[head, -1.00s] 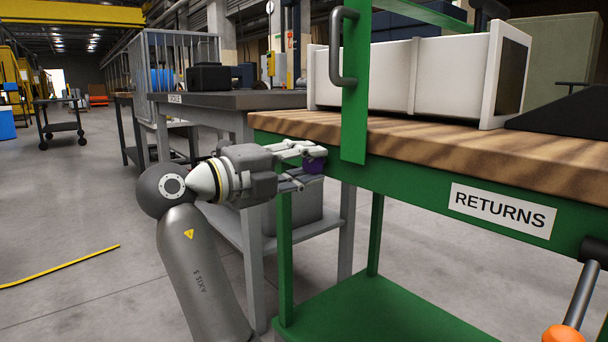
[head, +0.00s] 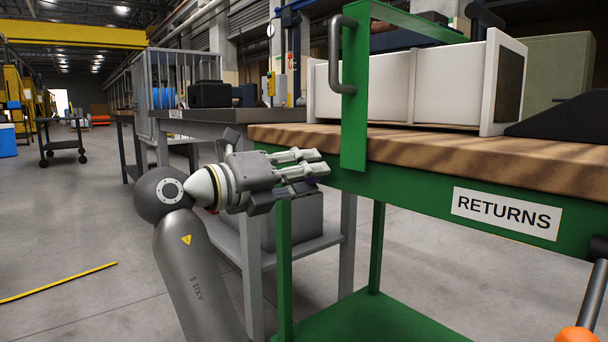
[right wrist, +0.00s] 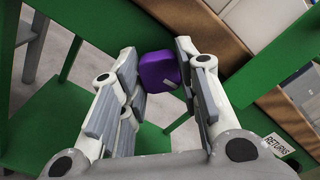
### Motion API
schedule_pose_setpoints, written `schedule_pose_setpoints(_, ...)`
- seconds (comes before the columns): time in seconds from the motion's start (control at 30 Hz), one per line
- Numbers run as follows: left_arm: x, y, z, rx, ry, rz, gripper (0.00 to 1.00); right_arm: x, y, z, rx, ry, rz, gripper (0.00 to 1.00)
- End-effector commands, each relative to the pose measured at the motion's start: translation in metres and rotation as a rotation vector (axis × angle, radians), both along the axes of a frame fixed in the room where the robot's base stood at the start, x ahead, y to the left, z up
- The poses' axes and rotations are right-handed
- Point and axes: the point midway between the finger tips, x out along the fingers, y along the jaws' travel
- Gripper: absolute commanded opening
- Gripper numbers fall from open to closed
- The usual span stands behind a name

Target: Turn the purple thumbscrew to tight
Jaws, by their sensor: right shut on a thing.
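The purple thumbscrew (right wrist: 158,70) shows in the right wrist view, a rounded block with a small light mark on its face, in front of the green cart frame. My right gripper (right wrist: 157,80) is shut on it, one finger on each side. In the head view my right gripper (head: 322,162) reaches in from the left to the green upright of the returns cart (head: 353,110); its fingers hide the thumbscrew there. My left gripper is not in view.
The cart has a wooden top (head: 420,148), a "RETURNS" label (head: 506,213) and a white trough-like part (head: 412,82) on it. A grey bench (head: 240,100) stands behind my gripper. An orange-knobbed lever (head: 577,335) is at lower right. Open floor lies at left.

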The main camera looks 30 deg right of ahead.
Motion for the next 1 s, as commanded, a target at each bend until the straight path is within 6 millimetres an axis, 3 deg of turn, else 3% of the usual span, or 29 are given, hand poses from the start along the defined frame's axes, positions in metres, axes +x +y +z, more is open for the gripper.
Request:
schedule_pose_setpoints(0.37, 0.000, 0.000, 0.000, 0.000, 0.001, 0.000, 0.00, -0.001, 0.000, -0.002, 0.005, -0.002, -0.004, 0.07)
schedule_pose_setpoints(0.4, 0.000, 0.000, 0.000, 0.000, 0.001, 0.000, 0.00, -0.001, 0.000, -0.002, 0.006, -0.002, -0.003, 0.36)
schedule_pose_setpoints(0.53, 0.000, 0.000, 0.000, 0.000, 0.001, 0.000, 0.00, 0.000, 0.000, -0.001, 0.004, -0.002, -0.002, 0.53)
schedule_pose_setpoints(0.87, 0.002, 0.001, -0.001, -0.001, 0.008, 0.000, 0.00, 0.000, 0.001, -0.001, 0.002, -0.002, -0.001, 0.53)
schedule_pose_setpoints(1.0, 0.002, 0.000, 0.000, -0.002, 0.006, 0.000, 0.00, 0.000, 0.015, -0.001, 0.002, 0.000, 0.002, 0.53)
